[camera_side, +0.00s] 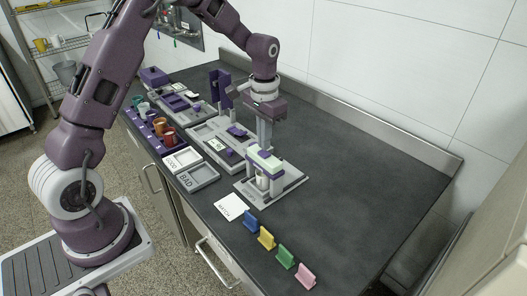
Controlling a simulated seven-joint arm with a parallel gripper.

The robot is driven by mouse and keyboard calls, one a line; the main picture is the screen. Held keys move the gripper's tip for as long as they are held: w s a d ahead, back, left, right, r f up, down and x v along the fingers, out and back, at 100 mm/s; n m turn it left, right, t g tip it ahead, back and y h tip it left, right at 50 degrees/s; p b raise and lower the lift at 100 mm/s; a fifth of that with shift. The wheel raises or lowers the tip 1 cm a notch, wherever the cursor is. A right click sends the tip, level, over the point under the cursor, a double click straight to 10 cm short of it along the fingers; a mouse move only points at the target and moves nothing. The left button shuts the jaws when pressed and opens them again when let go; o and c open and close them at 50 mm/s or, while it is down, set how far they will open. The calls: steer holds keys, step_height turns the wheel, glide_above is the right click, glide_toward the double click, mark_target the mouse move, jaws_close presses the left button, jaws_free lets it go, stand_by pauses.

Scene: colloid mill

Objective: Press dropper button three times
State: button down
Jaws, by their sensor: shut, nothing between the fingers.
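The dropper station (265,163) is a small pale stand with a purple band, on a light grey base plate (290,184) on the dark counter. A small whitish vessel (262,182) stands under its front. My gripper (265,146) points straight down over the top of the stand, with its fingers shut and empty. The fingertips are at or just above the stand's top. I cannot tell whether they touch it. The dropper button is not distinguishable; the fingers appear to cover that spot.
Blue, yellow, green and pink markers (286,258) stand along the counter's front right. A white "MATCH" card (231,207) lies before the stand. The trays, one marked "BAD" (198,178), a purple rack of coloured cups (152,127) and grey-purple fixtures (222,143) are to the left. The counter's right side is clear.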

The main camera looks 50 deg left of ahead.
mark_target(264, 153)
steer(key=shift+f, duration=0.95)
stand_by(0.6)
steer(key=shift+r, duration=0.1)
step_height(264, 153, up, 7)
steer(key=shift+r, duration=0.2)
stand_by(0.7)
stand_by(0.5)
steer(key=shift+f, duration=2.9)
